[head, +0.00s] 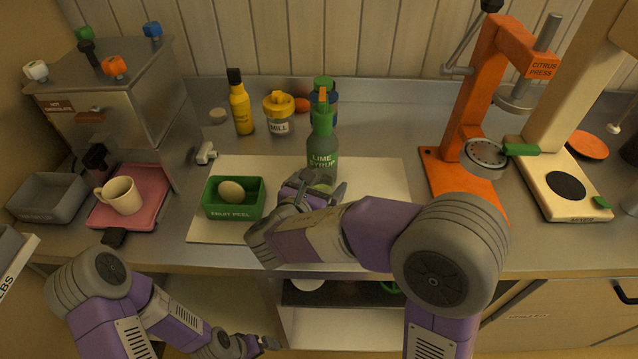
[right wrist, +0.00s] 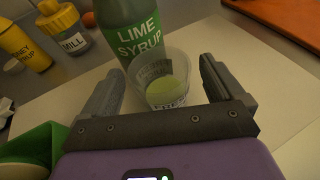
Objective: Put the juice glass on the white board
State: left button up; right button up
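The juice glass (right wrist: 165,88), a clear cup with pale green juice, stands upright between the fingers of my right gripper (right wrist: 160,70) in the right wrist view. Gaps show on both sides of it, so the gripper looks open around it. In the head view the glass (head: 322,187) is mostly hidden by that gripper. The glass appears to be on the white board (head: 380,185), just in front of the lime syrup bottle (head: 322,150); its base is hard to see. My left gripper (head: 262,343) is low, in front of the counter, and too small to read.
A green fruit peel box (head: 233,212) with an egg-like object sits on the board's left part. A yellow bottle (head: 241,110) and a mill jar (head: 279,115) stand behind. The orange citrus press (head: 465,150) is to the right. The board's right part is clear.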

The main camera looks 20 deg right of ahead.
jog(key=shift+r, duration=0.15)
jog(key=shift+s+a+r+p, duration=0.15)
jog(key=shift+s+a+p, duration=0.05)
jog(key=shift+a+p, duration=0.1)
jog(key=p+v, duration=0.2)
jog(key=v, duration=0.9)
jog(key=shift+s+p, duration=0.2)
jog(key=shift+p, duration=0.1)
